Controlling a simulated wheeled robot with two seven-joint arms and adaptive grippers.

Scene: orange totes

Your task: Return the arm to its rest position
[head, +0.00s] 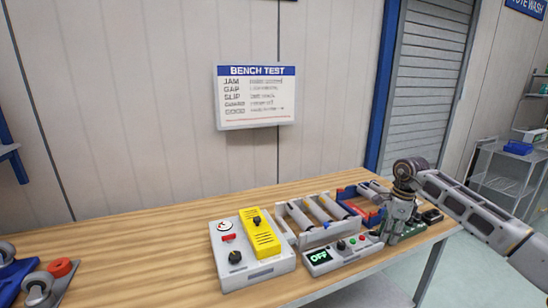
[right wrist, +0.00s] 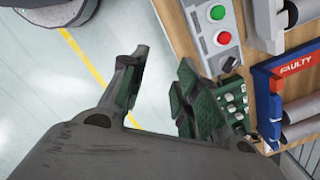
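My right arm (head: 480,212) reaches in from the right in the head view. My right gripper (head: 390,237) points down by the front right part of the bench, beside the control box with the OFF display. In the right wrist view the right gripper (right wrist: 163,62) is open, with its two fingers apart and only floor and bench edge visible between them. It holds nothing that I can see. My left arm and left gripper are not in view.
The wooden bench (head: 150,240) holds a grey-and-yellow tester (head: 250,265), a roller rack (head: 318,215), an OFF control box (head: 342,252) and a red-and-blue FAULTY tray (right wrist: 268,105). A green board (right wrist: 232,98) lies close to the right gripper. A shelf (head: 500,150) stands at right.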

